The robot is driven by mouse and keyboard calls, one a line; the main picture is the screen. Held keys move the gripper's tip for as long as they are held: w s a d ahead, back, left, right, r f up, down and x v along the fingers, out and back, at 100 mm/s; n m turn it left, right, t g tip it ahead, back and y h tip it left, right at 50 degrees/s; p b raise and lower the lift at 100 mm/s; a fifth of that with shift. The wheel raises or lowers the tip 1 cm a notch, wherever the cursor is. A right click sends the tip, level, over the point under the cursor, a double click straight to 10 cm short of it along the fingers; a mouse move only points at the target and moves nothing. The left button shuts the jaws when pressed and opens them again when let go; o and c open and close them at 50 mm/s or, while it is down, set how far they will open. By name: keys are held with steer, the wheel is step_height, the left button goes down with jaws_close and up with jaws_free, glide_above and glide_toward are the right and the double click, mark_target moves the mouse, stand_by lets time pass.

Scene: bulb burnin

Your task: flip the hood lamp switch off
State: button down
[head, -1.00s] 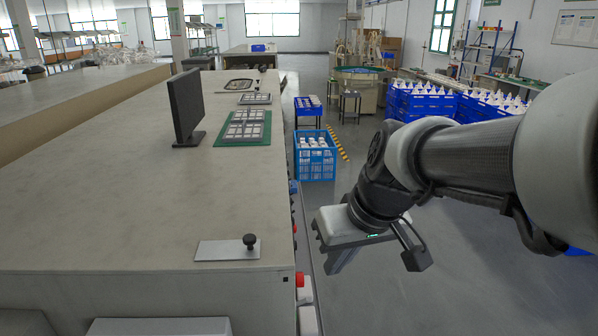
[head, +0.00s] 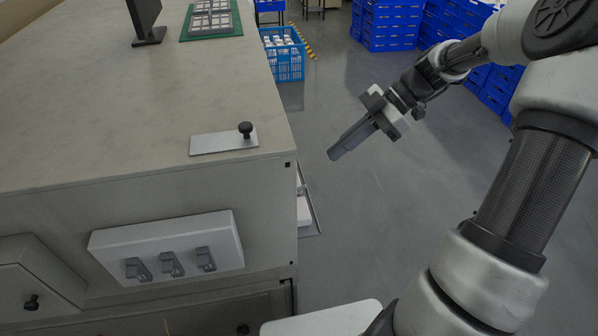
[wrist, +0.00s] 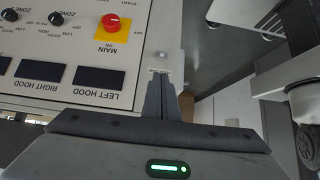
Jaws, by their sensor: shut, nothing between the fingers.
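A pale switch box (head: 165,245) is mounted on the front face of the cabinet, with three grey lever switches (head: 171,264) in a row. No lettering on it is legible in the head view, so I cannot tell which one is the hood lamp switch. My gripper (head: 336,153) is shut and empty, held over the floor right of the cabinet, apart from the box. In the wrist view the fingers (wrist: 163,98) are together in front of a control panel (wrist: 140,55). Its black rectangles are labelled LEFT HOOD (wrist: 97,75) and RIGHT HOOD (wrist: 38,70), upside down.
A red knob (wrist: 113,22) on a yellow plate marked MAIN ON sits on the panel. A metal plate with a black knob (head: 245,130) lies on the cabinet top (head: 110,110). Blue crates (head: 390,25) stand at the back.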

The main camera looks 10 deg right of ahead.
mark_target(300, 189)
stand_by(0.3)
steer(key=x, duration=1)
